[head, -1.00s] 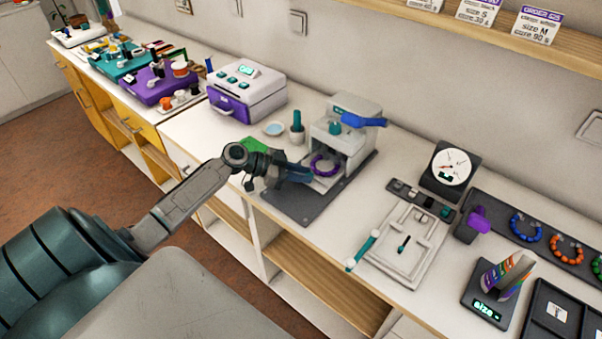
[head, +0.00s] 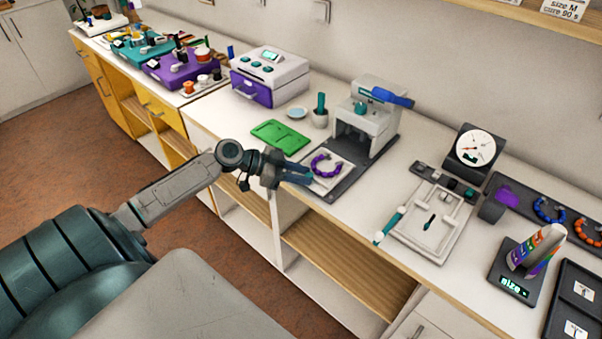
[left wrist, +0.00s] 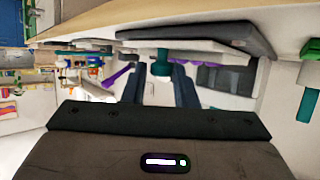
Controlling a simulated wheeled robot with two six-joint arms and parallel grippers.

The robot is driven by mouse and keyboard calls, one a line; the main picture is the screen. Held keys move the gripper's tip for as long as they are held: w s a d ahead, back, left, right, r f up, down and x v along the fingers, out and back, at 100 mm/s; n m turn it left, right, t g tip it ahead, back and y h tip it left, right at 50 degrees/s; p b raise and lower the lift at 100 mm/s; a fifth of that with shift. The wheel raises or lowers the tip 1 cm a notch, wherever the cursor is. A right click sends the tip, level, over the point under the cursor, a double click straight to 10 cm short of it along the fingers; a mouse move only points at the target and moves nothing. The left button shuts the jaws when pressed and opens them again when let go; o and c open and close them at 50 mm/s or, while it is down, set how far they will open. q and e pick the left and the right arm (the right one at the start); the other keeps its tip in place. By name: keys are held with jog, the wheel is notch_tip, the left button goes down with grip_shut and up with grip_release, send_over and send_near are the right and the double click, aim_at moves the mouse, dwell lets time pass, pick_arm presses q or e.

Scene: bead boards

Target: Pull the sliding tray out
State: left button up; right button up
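The white sliding tray (head: 343,178) sticks out of the front of the white press (head: 368,118), over its dark grey base (head: 352,184). A purple bead ring (head: 326,165) lies on the tray. My left gripper (head: 309,176) is at the tray's front edge. In the left wrist view its two dark blue fingers (left wrist: 160,82) stand on either side of a small teal knob (left wrist: 161,68), apparently the tray's handle, and seem closed on it. The contact is partly hidden in the head view. My right gripper is in neither view now.
A green mat (head: 280,136) and a small cup (head: 320,118) lie left of the press. A white and purple drawer box (head: 268,78) stands farther left. A white board with a teal-handled bar (head: 432,222) lies to the right. The counter's front edge runs just below my gripper.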

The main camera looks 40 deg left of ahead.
pick_arm(q)
jog(key=shift+o, duration=1.3)
jog(key=shift+s, duration=0.1)
jog(key=shift+s+a, duration=0.1)
jog(key=shift+s+a+r, duration=0.2)
jog(key=shift+s+a, duration=0.15)
jog(key=shift+a, duration=0.1)
jog(key=p+v, duration=0.3)
jog(key=v, duration=0.6)
jog(key=shift+s+r+p, duration=0.15)
jog(key=shift+s+p, duration=0.1)
jog(key=shift+p, duration=0.05)
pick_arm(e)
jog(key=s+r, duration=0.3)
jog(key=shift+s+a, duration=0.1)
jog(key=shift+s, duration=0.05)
pick_arm(q)
jog(key=shift+a, duration=0.15)
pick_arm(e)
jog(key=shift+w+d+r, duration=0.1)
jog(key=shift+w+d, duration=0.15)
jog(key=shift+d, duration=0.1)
